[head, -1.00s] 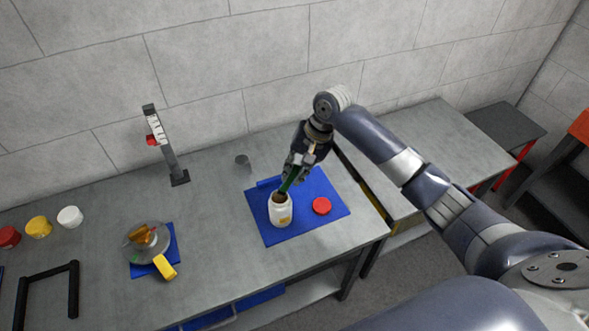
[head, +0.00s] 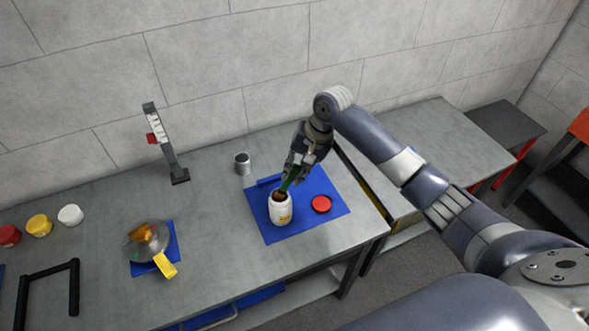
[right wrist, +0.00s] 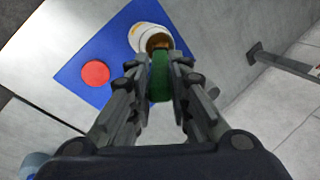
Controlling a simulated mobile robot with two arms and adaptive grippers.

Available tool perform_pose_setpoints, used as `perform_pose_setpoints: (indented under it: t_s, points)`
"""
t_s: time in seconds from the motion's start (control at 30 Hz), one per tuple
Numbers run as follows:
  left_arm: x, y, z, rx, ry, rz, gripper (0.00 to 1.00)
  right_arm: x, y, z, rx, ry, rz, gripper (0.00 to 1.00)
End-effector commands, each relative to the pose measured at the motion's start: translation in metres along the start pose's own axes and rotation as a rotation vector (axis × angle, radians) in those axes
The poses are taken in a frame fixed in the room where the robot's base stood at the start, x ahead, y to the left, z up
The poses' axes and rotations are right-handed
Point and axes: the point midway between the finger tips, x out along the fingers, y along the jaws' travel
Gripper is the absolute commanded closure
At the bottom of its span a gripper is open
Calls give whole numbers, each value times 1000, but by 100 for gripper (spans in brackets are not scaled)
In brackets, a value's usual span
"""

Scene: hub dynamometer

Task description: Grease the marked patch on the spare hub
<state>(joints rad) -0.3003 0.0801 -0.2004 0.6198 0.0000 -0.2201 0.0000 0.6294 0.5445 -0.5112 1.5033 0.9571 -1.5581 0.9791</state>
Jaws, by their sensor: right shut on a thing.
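The spare hub (head: 147,246) is a grey domed metal part with an orange-brown area on top, on a small blue mat at the left. I cannot make out the marked patch clearly. An open white jar (head: 281,212) with brown grease stands upright on the larger blue mat (head: 322,222). My right gripper (head: 291,176) is shut on a green-handled brush (head: 289,183), over the jar. In the right wrist view, the green handle (right wrist: 160,84) lies between the fingers and its lower end is at the jar mouth (right wrist: 158,42). The left gripper is not in view.
A red lid (head: 321,204) lies right of the jar. A grey cup (head: 242,164) stands behind the mat. A stand (head: 170,150) rises at the back. A yellow block (head: 165,265) is by the hub. Red, yellow and white pots and a black frame (head: 48,272) are at left.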

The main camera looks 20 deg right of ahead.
Motion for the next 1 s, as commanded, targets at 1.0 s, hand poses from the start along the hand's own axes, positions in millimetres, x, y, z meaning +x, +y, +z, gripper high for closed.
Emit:
perform_pose_setpoints:
  t_s: [1.0]
  points:
    - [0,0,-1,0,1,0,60,-37,-13,1,0,-1,1,100]
